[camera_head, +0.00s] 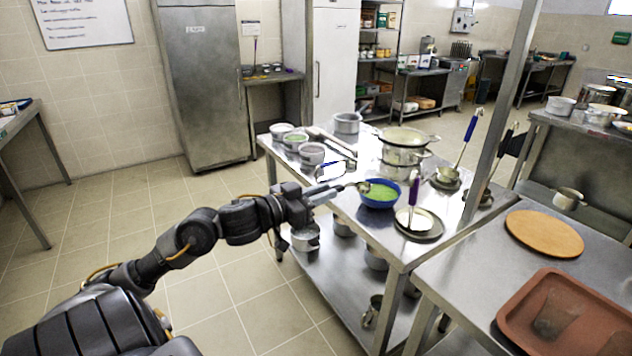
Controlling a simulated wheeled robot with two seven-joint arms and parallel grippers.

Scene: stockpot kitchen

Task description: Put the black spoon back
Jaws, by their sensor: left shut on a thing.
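A black-handled spoon (500,150) stands tilted at the right of the steel table, behind the steel post, its lower end at a small dish (482,198). My left gripper (346,187) is level with the table top, at the left rim of a blue bowl (380,193) with green contents. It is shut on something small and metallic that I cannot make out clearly. A blue-handled ladle (469,135) and a purple-handled ladle (413,195) stand in their own dishes. My right gripper is out of view.
Stacked pots (404,150) and several small pots stand at the back of the steel table (350,207). A steel post (502,95) rises beside the black-handled spoon. The front right table holds a round wooden board (544,233) and a brown tray (600,315).

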